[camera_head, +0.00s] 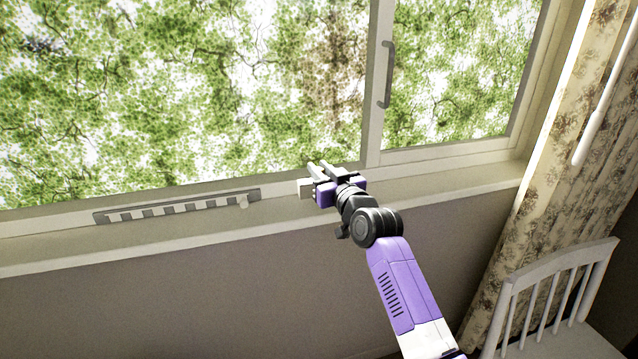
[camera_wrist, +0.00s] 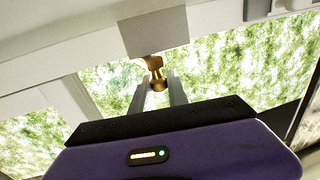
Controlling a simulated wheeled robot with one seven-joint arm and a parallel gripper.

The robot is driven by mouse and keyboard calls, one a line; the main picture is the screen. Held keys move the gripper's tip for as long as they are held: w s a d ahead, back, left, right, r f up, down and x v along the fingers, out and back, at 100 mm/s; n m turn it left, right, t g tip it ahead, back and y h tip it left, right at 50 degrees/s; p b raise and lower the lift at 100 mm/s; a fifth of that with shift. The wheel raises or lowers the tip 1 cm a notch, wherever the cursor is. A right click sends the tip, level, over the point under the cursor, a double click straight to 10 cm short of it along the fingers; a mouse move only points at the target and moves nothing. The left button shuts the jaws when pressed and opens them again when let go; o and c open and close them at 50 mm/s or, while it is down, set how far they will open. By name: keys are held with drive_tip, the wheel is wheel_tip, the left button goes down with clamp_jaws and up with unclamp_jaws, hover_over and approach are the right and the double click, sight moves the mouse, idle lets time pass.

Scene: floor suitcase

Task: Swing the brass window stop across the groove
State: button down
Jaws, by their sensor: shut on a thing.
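The brass window stop (camera_wrist: 157,74) shows in the wrist view as a small gold knob between my two fingers, below a grey-brown plate (camera_wrist: 155,31) on the pale frame. My gripper (camera_wrist: 157,84) is shut on it. In the head view my gripper (camera_head: 317,168) is at the lower window frame, just left of the upright between the panes. The stop is too small or hidden to make out there. The groove cannot be told clearly in either view.
A grey strip with light and dark bars (camera_head: 178,207) lies along the frame to the left. A dark handle (camera_head: 387,75) is on the window upright. A pale block (camera_head: 306,187) sits beside my gripper. A curtain (camera_head: 540,190) and a white chair (camera_head: 560,290) stand to the right.

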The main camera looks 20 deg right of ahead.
drive_tip(key=shift+d+f+n+g+y+b, duration=0.1)
drive_tip(key=shift+d+n+g+y+b, duration=0.4)
drive_tip(key=shift+b, duration=1.75)
drive_tip(key=shift+d+f+n+t+y+b, duration=0.15)
drive_tip(key=shift+n+y+b, duration=0.65)
drive_tip(key=shift+b, duration=1.45)
drive_tip(key=shift+s+r+g+y+b, duration=0.1)
drive_tip(key=shift+r+g+y+b, duration=0.15)
drive_tip(key=shift+y+b, duration=0.7)
drive_tip(key=c, duration=1.4)
unclamp_jaws()
drive_tip(key=shift+s, duration=0.1)
drive_tip(key=shift+o, duration=0.4)
drive_tip(key=shift+a, duration=0.1)
drive_tip(key=v, duration=0.7)
drive_tip(key=shift+s+p, duration=0.4)
drive_tip(key=shift+p, duration=0.05)
